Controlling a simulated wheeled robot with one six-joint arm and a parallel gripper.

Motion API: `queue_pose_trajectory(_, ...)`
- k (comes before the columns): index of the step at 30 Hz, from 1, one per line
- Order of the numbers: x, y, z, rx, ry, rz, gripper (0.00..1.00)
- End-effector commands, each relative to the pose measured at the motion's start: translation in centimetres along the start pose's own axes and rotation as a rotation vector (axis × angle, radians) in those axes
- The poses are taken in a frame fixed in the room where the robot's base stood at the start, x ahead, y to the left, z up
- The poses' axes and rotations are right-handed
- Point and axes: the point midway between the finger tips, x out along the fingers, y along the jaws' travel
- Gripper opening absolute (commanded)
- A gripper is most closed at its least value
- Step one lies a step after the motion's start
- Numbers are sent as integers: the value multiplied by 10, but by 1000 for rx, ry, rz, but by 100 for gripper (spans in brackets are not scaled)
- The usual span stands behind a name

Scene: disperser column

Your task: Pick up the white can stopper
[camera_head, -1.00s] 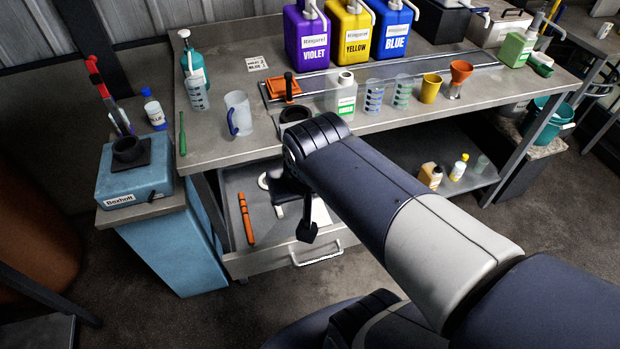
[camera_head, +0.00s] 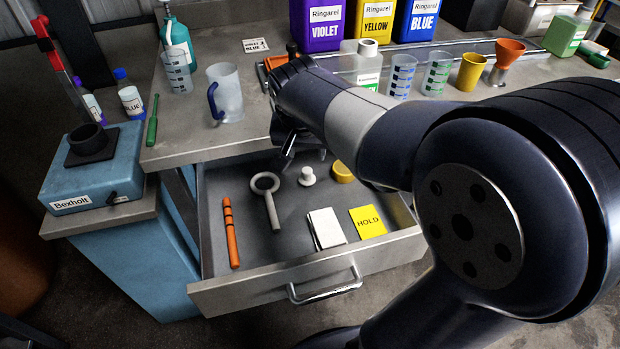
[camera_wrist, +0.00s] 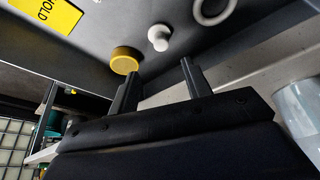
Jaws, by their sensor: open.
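The white can stopper (camera_head: 307,177), a small knobbed piece, lies in the open drawer (camera_head: 262,268) in the head view. It also shows in the wrist view (camera_wrist: 159,38), just beyond the fingertips and between their directions. My gripper (camera_wrist: 160,72) is open and empty, its two dark fingers apart. In the head view my gripper (camera_head: 292,150) is above the back part of the drawer, partly hidden by my arm. A yellow round lid (camera_head: 342,172) lies right of the stopper; in the wrist view it is close to one fingertip.
The drawer also holds an orange stick (camera_head: 230,232), a white ring-ended tool (camera_head: 268,195), a white notepad (camera_head: 326,228) and a yellow HOLD note (camera_head: 368,222). The worktop edge (camera_head: 200,160) overhangs the drawer's back. A clear jug (camera_head: 226,95) stands on the worktop.

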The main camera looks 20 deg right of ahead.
Motion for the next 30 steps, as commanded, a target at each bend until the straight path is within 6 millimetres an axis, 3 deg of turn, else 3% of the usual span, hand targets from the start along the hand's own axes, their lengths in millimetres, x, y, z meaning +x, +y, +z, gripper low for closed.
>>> queue_pose_trajectory(4, 27, 1, 1, 0, -4, 3, 46)
queue_pose_trajectory(12, 50, 0, 2, -1, -3, 1, 46)
queue_pose_trajectory(21, 92, -2, 4, 0, -2, 1, 46)
queue_pose_trajectory(30, 95, -3, 3, -1, -1, 0, 46)
